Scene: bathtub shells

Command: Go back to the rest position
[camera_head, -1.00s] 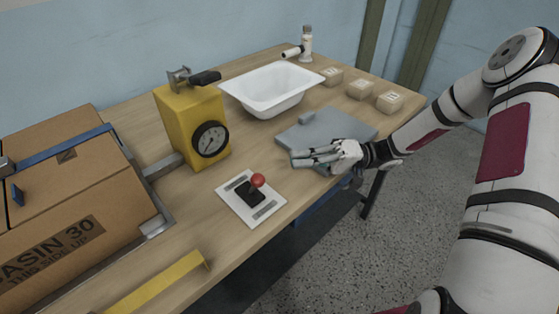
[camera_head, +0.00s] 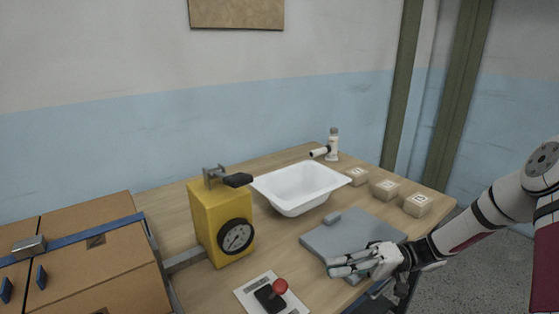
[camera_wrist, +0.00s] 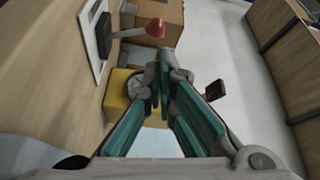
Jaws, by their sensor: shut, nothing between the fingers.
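My gripper (camera_head: 335,268) is shut and empty. In the head view it is above the front edge of the table, in front of the grey flat panel (camera_head: 340,232) and to the right of the red-knobbed lever (camera_head: 279,286). In the wrist view my gripper (camera_wrist: 163,75) shows its teal-lined fingers brought together at the tips. The red knob (camera_wrist: 155,28) shows beyond the fingers at the top of that view, apart from them.
A yellow box with a dial (camera_head: 212,218) stands left of the white basin (camera_head: 300,190). Small labelled blocks (camera_head: 385,188) and a white fitting (camera_head: 333,143) are at the back right. Cardboard boxes (camera_head: 105,258) fill the left. The floor at right is open.

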